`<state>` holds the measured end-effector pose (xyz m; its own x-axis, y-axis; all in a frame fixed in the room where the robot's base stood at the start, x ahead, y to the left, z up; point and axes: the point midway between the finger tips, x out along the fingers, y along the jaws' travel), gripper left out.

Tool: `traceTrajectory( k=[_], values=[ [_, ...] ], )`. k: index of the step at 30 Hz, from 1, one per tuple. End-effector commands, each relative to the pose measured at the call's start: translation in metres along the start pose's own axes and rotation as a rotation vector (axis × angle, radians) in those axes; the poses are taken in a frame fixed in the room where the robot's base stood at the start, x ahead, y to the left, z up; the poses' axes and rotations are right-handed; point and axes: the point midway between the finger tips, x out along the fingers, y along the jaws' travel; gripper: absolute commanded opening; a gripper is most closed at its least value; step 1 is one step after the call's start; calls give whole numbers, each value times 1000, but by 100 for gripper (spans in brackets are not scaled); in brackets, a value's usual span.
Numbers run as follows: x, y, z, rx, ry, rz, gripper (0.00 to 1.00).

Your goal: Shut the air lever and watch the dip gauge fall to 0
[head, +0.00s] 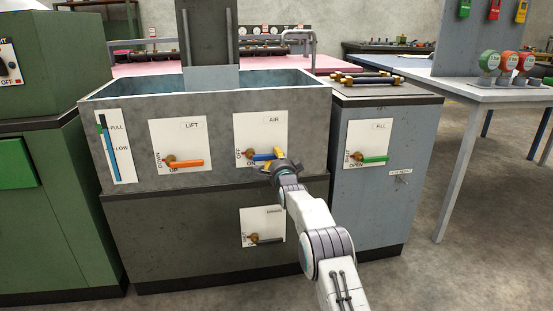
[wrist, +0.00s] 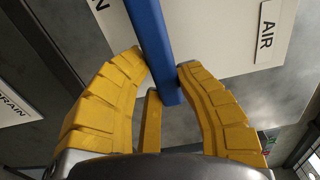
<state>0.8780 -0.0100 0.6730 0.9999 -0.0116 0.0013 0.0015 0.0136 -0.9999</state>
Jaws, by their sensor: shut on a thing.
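The air lever is a blue handle (head: 261,157) on a brass pivot, on the white AIR plate (head: 261,128) at the front of the grey tank. It points right, roughly level, along the ON mark; OFF is written upright at the left. My gripper (head: 276,161) is at the lever's right end. In the wrist view, my yellow fingers (wrist: 162,75) are shut on the blue lever (wrist: 152,40), one on each side of its end. I cannot tell which gauge is the dip gauge, and no needle is readable.
Beside it are the orange LIFT lever (head: 184,163), the grey DRAIN lever (head: 266,239) below and the green FILL lever (head: 374,160) on the right cabinet. A FULL/LOW level strip (head: 116,147) is at the tank's left. A grey table (head: 485,96) stands right; floor between is clear.

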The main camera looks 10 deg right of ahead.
Motion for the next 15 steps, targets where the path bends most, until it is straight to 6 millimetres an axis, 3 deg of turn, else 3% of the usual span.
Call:
traceTrajectory(
  k=[10,11,15],
  values=[
    [0,-2,2,4,-2,-4,0],
    [0,-2,2,4,-2,-4,34],
    [0,-1,1,3,-2,-3,46]
  ],
)
